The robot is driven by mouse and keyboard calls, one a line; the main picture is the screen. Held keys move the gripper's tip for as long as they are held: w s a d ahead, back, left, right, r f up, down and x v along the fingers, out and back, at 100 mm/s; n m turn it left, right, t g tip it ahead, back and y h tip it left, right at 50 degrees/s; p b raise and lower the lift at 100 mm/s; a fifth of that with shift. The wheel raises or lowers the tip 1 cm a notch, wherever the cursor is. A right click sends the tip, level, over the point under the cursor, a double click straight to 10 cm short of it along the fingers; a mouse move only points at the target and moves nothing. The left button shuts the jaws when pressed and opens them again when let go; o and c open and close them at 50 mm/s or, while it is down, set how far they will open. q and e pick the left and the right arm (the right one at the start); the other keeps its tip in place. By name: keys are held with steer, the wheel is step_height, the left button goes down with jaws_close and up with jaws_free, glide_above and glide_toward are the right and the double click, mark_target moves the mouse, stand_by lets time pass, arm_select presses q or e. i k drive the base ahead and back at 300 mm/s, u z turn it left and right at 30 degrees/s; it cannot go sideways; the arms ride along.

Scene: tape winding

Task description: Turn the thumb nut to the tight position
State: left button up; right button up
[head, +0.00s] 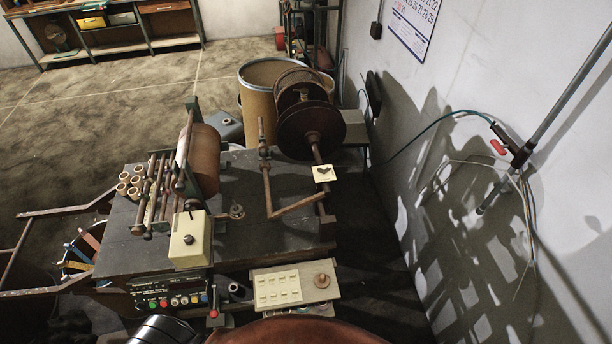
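A small dark wing-shaped piece, which looks like the thumb nut (323,171), sits against a pale square plate (331,178) at the near end of the reel shaft (316,154). Its two wings look spread in a shallow V. Any markings on the plate are too small to read. The shaft runs back to large brown reel discs (309,128). Neither of my grippers shows in the head view, and nothing touches the nut.
A bent metal arm (297,207) lies just left of the nut. A dark machine table (270,232) carries rollers and a brown roll (203,158). A pale tray (278,287) and a button panel (168,298) are in front. The wall (410,130) bounds the right.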

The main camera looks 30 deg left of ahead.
mark_target(328, 170)
steer(key=k, duration=0.4)
steer(key=u, duration=0.7)
steer(key=i, duration=0.5)
steer(key=z, duration=0.05)
